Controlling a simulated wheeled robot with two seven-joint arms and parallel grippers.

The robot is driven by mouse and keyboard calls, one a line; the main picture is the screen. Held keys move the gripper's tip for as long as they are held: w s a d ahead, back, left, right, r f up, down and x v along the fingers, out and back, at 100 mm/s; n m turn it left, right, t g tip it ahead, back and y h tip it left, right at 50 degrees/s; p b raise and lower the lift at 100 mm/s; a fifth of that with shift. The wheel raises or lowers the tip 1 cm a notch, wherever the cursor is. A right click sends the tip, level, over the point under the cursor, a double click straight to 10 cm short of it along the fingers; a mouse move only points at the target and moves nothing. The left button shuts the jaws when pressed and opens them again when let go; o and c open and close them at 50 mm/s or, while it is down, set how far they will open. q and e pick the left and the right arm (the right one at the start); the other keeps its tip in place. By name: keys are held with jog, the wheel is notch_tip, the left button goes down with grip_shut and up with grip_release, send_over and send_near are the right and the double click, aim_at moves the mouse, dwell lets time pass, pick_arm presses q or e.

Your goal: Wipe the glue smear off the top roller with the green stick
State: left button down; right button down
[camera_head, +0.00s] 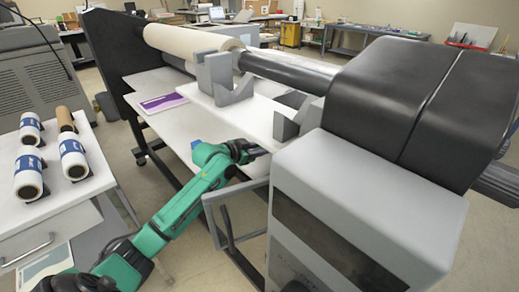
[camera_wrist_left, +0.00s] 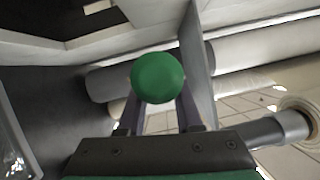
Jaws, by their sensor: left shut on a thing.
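My left gripper (camera_head: 258,151) reaches in under the grey bracket side of the laminator, at the front edge of its white table. In the left wrist view the gripper (camera_wrist_left: 158,105) is shut on the green stick (camera_wrist_left: 158,78), seen end-on as a round green end between the two fingers. The stick cannot be made out in the head view. I cannot tell whether the stick touches one. No glue smear is discernible. My right gripper is not in view.
A grey bracket (camera_head: 223,82) stands on the white table, near the laminator's big grey and black housing (camera_head: 370,190). A purple-and-white packet (camera_head: 163,103) lies on the table. A side table at left holds several film rolls (camera_head: 74,160). A grey frame (camera_head: 236,198) stands beside my forearm.

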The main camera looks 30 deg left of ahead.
pick_arm(q)
jog(key=shift+w+d, duration=0.2)
jog(key=shift+w, duration=0.3)
jog(key=shift+w+d, duration=0.15)
jog(key=shift+w, duration=0.3)
dwell(0.4)
jog(key=shift+r, duration=0.1)
dwell(0.7)
jog(key=shift+d+p, duration=0.2)
jog(key=shift+p, duration=0.2)
jog(key=s+d+p, duration=0.2)
jog(key=d+p, duration=0.1)
jog(key=d, duration=0.2)
jog(key=shift+d+p, duration=0.4)
dwell(0.4)
dwell(0.3)
jog(key=shift+s+p, duration=0.1)
jog(key=shift+p, duration=0.2)
